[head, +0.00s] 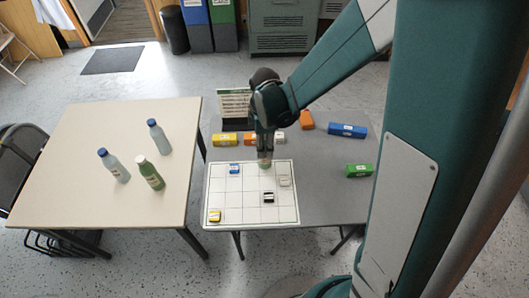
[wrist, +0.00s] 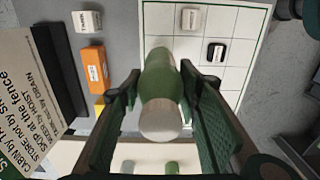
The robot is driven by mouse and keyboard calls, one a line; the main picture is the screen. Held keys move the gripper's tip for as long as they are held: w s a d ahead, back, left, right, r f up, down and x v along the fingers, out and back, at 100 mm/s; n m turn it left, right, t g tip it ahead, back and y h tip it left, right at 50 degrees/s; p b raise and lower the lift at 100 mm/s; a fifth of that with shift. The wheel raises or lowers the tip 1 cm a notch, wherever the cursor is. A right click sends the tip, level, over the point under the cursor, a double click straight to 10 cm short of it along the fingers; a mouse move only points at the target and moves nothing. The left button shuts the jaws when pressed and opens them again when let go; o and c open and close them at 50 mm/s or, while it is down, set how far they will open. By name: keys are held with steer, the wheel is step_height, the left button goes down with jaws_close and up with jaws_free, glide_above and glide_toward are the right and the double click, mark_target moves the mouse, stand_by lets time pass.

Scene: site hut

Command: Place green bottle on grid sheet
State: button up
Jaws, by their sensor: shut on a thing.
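My gripper (head: 264,150) is at the far edge of the white grid sheet (head: 240,201), pointing down. In the wrist view my gripper (wrist: 163,100) is shut on a green bottle (wrist: 161,82) with a pale cap, seen from above. The bottle's far end overlaps the near corner of the grid sheet (wrist: 236,22) in that view. I cannot tell whether its base touches the sheet. Another green bottle (head: 151,173) with a white cap stands upright on the beige table, beside two pale blue bottles (head: 114,166) (head: 159,137) with blue caps.
On the sheet are a blue block (head: 235,169), a yellow block (head: 216,216), a black block (head: 268,197) and a whitish block (head: 285,181). A sign (head: 234,104) and several coloured boxes line the grey table's back. A green box (head: 359,170) is at right.

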steer(key=shift+f, duration=2.1)
steer(key=shift+f+b, duration=0.15)
steer(key=shift+b, duration=0.3)
steer(key=o, duration=0.8)
steer(key=shift+r+p, duration=0.9)
steer(key=shift+r, duration=5.25)
